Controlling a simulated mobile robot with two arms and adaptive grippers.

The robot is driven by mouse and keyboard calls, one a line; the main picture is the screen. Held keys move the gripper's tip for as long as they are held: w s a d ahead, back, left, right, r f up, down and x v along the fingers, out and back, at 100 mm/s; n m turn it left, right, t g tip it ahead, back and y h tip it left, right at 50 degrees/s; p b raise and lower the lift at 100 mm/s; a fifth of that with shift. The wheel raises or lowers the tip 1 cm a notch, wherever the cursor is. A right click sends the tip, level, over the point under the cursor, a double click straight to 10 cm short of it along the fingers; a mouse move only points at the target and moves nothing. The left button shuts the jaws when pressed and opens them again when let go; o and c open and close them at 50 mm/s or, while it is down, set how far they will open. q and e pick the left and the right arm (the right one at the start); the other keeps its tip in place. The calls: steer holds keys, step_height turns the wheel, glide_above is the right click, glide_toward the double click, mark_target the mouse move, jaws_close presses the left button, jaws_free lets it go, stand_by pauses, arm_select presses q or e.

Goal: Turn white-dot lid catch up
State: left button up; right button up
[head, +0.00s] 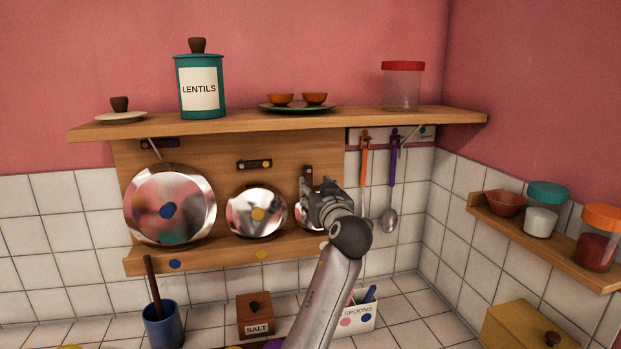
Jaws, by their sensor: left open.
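My left gripper (316,192) is open in front of the right part of the wooden lid rack, and its arm rises from the bottom of the view. A shiny lid (303,216) is mostly hidden behind it. A white dot (323,245) on the rack's lower ledge marks this place. Just above and left of the gripper a dark upright piece (307,173) shows against the board. It looks like the white-dot lid catch standing upright, but the gripper hides part of it, and I cannot tell whether they touch. My right gripper is not in view.
A yellow-dot lid (258,213) and larger blue-dot lid (169,208) stand left, under crosswise catches. Ladles (390,205) hang close right. The upper shelf (280,123) carries a lentils tin (200,87) and a red-lidded jar (403,86). A spoons box (358,316) stands below.

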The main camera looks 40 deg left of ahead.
mark_target(309, 180)
arm_select(q)
steer(key=p+x, duration=0.1)
steer(key=x, duration=0.4)
steer(key=shift+r, duration=0.1)
steer(key=shift+w+a, duration=0.15)
steer(key=shift+a, duration=0.1)
steer(key=shift+c, duration=0.5)
jaws_close()
